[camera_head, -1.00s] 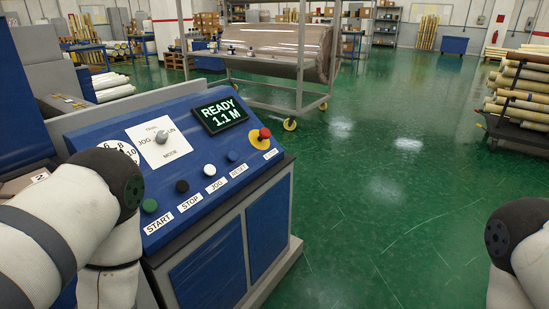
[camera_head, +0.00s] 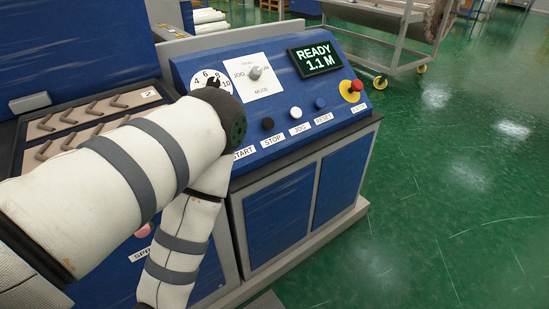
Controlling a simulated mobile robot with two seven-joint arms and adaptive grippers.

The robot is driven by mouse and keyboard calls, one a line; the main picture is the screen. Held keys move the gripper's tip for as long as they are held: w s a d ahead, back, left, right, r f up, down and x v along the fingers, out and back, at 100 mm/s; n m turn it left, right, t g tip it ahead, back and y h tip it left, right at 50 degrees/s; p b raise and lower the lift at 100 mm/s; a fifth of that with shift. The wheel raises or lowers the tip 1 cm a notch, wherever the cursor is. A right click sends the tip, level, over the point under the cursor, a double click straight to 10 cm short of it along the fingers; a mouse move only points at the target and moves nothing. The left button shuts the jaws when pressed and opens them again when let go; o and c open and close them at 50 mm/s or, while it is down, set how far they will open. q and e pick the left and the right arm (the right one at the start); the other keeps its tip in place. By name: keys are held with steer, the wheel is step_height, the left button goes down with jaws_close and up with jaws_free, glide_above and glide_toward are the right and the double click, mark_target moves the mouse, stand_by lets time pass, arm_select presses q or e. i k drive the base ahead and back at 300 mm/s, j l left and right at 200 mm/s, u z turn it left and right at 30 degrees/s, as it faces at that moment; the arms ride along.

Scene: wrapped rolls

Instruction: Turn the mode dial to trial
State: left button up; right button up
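The mode dial (camera_head: 255,73) is a small grey knob on a white plate (camera_head: 267,90) on the blue sloped panel. The plate reads JOG at the left and MODE below; the words above and to the right are too small or partly hidden to read surely. I cannot tell which way the knob points. My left arm comes in from the left, in front of the panel and below the dial, with its bend nearest the plate. Neither gripper shows in the view.
A display (camera_head: 315,59) reads READY 1.1 M. A red emergency button (camera_head: 356,87) sits at the panel's right. Black (camera_head: 267,124), white (camera_head: 295,113) and blue (camera_head: 320,103) buttons line the lower edge. A numbered dial (camera_head: 208,80) is left of the plate. A wheeled rack (camera_head: 400,35) stands behind; green floor is clear at right.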

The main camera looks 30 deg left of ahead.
mark_target(256, 72)
steer(key=i+l+u, duration=0.8)
steer(key=i+l, duration=0.15)
steer(key=i+l+u, duration=0.3)
steer(key=l, duration=0.2)
steer(key=i+l+u, duration=0.25)
steer(key=l, duration=0.25)
steer(key=k+j, duration=0.05)
steer(key=k, duration=0.05)
